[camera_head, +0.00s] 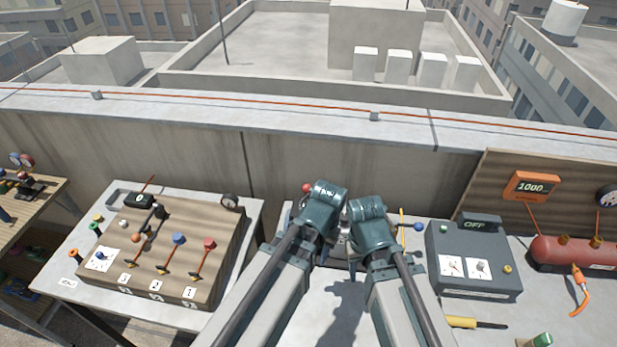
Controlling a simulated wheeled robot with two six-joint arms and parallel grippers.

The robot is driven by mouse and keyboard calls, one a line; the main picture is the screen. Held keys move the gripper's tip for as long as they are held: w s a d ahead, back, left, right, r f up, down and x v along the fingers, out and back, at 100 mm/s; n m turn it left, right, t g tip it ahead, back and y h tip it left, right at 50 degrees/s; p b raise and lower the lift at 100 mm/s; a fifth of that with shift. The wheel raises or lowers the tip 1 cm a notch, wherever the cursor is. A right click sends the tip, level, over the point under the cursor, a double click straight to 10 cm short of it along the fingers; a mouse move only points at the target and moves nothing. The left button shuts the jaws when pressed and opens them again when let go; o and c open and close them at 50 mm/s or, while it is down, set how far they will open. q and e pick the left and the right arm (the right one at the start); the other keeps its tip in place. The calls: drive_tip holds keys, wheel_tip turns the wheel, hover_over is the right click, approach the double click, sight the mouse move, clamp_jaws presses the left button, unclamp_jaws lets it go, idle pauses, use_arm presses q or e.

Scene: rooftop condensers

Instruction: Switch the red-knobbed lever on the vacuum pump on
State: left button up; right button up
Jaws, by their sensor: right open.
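A small red knob (307,188) shows just left of my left wrist, at the back of the middle table. What it sits on is mostly hidden behind my arms. Part of a grey metal device (343,245), possibly the vacuum pump, shows between my wrists. My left gripper (328,198) is over the device, close to the red knob; its fingertips are hidden, and I cannot tell whether they touch anything. My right gripper (366,210) is open beside it on the right, its fingers largely hidden by the wrist. The lever's position cannot be made out.
A sloped wooden panel (215,222) with several coloured levers stands on the left table. On the right are a grey box (474,258) marked OFF, a red tank (570,252), an orange display (531,186) and a yellow-handled tool (462,322). A concrete parapet (200,150) runs behind.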

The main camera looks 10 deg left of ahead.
use_arm(q)
drive_tip(key=shift+n+t+h, duration=0.3)
drive_tip(key=shift+t+h, duration=0.1)
drive_tip(key=w+r+p, duration=0.2)
drive_tip(key=w, duration=0.2)
drive_tip(key=w+r+p, duration=0.2)
drive_tip(key=w+r, duration=0.1)
drive_tip(key=w, duration=0.1)
drive_tip(key=w+a+r+p, duration=0.1)
drive_tip(key=w+r+p, duration=0.1)
drive_tip(key=w, duration=0.3)
drive_tip(key=shift+r, duration=0.35)
clamp_jaws()
drive_tip(key=w+a+r+p, duration=0.2)
drive_tip(key=w+r+p, duration=0.1)
drive_tip(key=w, duration=0.3)
drive_tip(key=w+a+r+t+h+p, duration=0.1)
drive_tip(key=w+a+r+p, duration=0.1)
drive_tip(key=w, duration=0.4)
drive_tip(key=shift+w+a+r+n+p, duration=0.25)
drive_tip(key=shift+r+n+p, duration=0.15)
drive_tip(key=shift+r+p, duration=0.15)
